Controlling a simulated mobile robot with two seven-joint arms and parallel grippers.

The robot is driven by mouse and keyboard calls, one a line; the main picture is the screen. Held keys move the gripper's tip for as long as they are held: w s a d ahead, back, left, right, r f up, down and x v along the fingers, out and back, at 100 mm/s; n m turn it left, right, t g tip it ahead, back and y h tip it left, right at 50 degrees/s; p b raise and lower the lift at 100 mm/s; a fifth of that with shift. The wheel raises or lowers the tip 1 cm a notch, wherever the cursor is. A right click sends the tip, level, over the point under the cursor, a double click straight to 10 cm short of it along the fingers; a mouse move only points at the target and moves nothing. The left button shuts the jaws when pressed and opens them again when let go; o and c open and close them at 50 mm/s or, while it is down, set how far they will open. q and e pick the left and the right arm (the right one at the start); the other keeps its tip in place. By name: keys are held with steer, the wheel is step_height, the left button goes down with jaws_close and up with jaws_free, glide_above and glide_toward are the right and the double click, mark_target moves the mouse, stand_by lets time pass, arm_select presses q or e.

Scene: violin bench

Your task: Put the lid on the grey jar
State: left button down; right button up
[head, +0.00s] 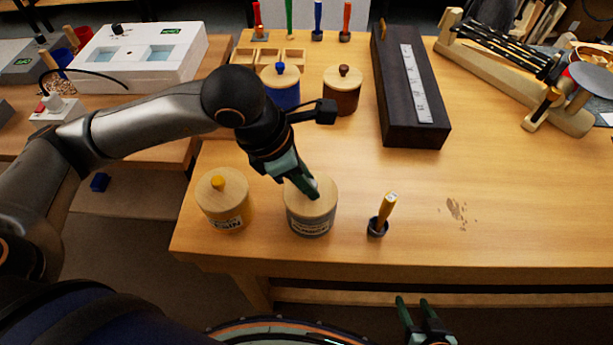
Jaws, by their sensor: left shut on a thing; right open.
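The grey jar (311,228) stands upright near the front edge of the bench, left of centre, with a label on its front. A pale wooden lid (322,206) lies over its mouth and looks about level. I cannot tell whether it is fully seated. My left gripper (309,189) comes down from above and is shut at the middle of the lid. The lid's knob is hidden between the fingers. My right gripper (422,309) is open and empty, low in front of the bench edge.
A yellow jar (227,211) with a lid stands close on the left. A small dark cup with a yellow-handled tool (381,217) stands close on the right. Blue (283,93) and brown (342,95) lidded jars and a long black box (405,90) are behind. The right front is clear.

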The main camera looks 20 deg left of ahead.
stand_by(0.5)
arm_select(q)
steer(key=shift+d+r, duration=0.1)
stand_by(0.5)
steer(key=shift+f+b, duration=0.2)
steer(key=shift+b, duration=1.2)
stand_by(1.1)
stand_by(0.3)
steer(key=c, duration=0.6)
jaws_free()
steer(key=shift+o, duration=0.4)
steer(key=o, duration=0.4)
